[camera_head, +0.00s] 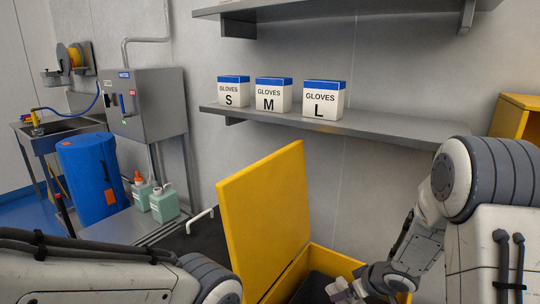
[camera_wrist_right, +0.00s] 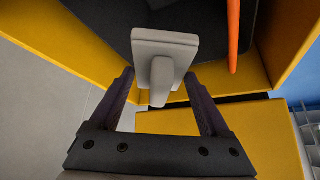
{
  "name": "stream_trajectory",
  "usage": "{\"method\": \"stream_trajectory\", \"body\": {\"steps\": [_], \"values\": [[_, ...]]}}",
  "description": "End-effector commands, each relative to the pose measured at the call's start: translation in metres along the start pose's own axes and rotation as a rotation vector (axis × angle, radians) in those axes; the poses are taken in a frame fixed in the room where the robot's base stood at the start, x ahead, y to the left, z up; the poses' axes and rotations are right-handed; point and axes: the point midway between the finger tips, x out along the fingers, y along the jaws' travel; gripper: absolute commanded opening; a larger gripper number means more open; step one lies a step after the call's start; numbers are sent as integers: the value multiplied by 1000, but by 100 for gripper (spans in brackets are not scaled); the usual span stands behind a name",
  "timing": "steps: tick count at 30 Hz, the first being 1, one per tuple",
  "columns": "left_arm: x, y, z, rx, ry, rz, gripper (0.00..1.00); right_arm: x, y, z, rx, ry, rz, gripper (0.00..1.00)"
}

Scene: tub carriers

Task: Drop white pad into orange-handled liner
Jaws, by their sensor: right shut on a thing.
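The white pad (camera_wrist_right: 165,42) is a pale slab with a short stem, held between the fingers of my right gripper (camera_wrist_right: 159,76) in the right wrist view. Beyond the pad is a dark liner (camera_wrist_right: 105,14) inside a yellow box (camera_wrist_right: 275,35). An orange handle (camera_wrist_right: 233,35) stands beside the pad on the right. In the head view, my right gripper (camera_head: 345,291) is low at the bottom edge, over the box (camera_head: 322,257); the dark liner (camera_head: 312,287) shows partly inside. The orange handle is hidden there. My left arm shows at lower left, its gripper out of frame.
The yellow lid (camera_head: 265,210) stands raised left of my right gripper. A dark thing with a white handle (camera_head: 200,220) lies behind it. A shelf (camera_head: 330,125) with glove boxes (camera_head: 272,96) is above. A blue drum (camera_head: 88,178) and bottles (camera_head: 163,203) stand at left.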

Motion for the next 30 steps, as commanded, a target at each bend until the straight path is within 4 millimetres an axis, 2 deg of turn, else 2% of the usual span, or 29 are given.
{"method": "stream_trajectory", "body": {"steps": [3,4,5,6,12,16,24,30], "values": [[-1,0,0,0,0,0,100,-1,0,-1,0,1,0,28],[-1,0,0,0,0,0,100,-1,0,-1,0,1,0,84],[-1,0,0,0,0,0,100,-1,0,-1,0,1,0,96],[-1,0,0,0,0,0,100,-1,0,-1,0,1,0,100],[-1,0,0,0,0,0,100,-1,0,-1,1,0,0,100],[-8,1,0,0,0,0,100,-12,0,-2,1,1,1,100],[-38,3,-2,0,0,0,100,-66,1,-4,3,2,3,100],[-55,4,-3,0,0,0,100,-96,0,-3,2,1,2,100]]}}
